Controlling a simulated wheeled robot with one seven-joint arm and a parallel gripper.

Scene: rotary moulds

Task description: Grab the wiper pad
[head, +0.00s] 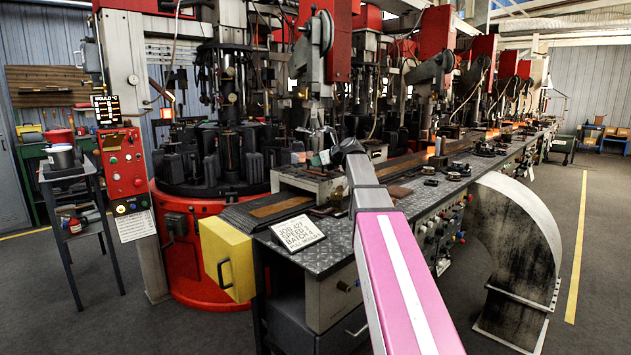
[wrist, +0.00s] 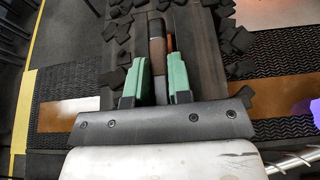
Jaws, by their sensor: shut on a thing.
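In the wrist view, my gripper (wrist: 159,63) has two green fingers on either side of a narrow brown and dark-grey piece (wrist: 157,40), which looks like the wiper pad. The gripper is shut on it. A thin orange strip (wrist: 169,43) shows along its right side. The fingers and the gripper body hide its near end. In the head view, my gripper (head: 323,157) is above the dark bench beside the machine; the pad cannot be made out there.
Dark angular chunks (wrist: 118,25) lie around the gripper on a dark surface. Black ribbed matting with a brown strip (wrist: 65,114) is beneath. A job card (head: 297,233) stands at the bench's front corner, near a yellow box (head: 228,259). Red moulding machines (head: 223,168) stand behind.

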